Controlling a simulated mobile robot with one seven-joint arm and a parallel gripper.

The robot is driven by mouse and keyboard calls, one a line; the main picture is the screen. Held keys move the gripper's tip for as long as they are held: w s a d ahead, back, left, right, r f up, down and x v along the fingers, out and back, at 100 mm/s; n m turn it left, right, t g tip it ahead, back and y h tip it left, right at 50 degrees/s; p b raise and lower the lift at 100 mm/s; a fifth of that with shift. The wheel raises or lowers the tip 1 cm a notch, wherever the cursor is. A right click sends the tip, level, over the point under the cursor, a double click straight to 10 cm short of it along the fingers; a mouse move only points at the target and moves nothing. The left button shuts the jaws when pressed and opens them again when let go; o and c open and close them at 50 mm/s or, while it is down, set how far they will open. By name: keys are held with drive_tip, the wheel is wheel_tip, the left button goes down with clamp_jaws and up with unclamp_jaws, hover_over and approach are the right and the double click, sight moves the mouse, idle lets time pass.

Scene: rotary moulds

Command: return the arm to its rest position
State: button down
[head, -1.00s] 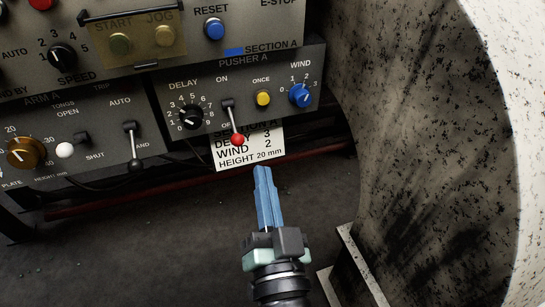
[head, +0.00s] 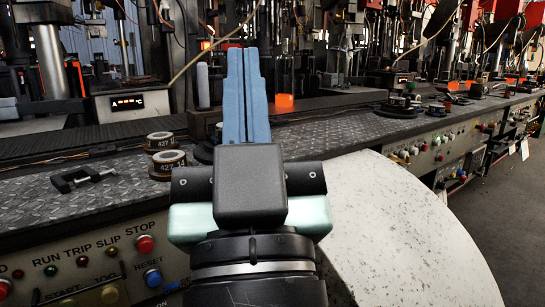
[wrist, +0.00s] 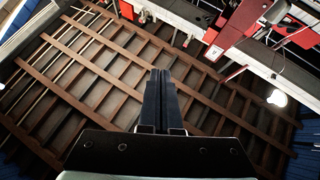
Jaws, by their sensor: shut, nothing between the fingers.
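My gripper (head: 246,95) points upward in the middle of the head view, its blue stepped fingers together and nothing between them. It stands in front of the machine bench and appears clear of everything around it. In the wrist view my gripper (wrist: 160,85) shows dark and shut, aimed up at the roof with its wooden beams (wrist: 70,75). My wrist and forearm fill the bottom middle of the head view.
A tread-plate bench (head: 110,185) runs behind, with two numbered rings (head: 166,160), a black clamp (head: 82,178) and a glowing orange piece (head: 285,100). A control panel (head: 90,265) is at lower left. A speckled pale round surface (head: 410,235) lies at right.

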wheel_tip(320, 180, up, 45)
drive_tip(key=s+d+m+t+h+p, duration=0.1)
drive_tip(key=s+d+h+p, duration=0.1)
drive_tip(key=p, duration=3.7)
drive_tip(key=shift+s+m+t+h, duration=0.3)
drive_tip(key=shift+s+h, duration=0.15)
drive_tip(key=shift+h, duration=0.15)
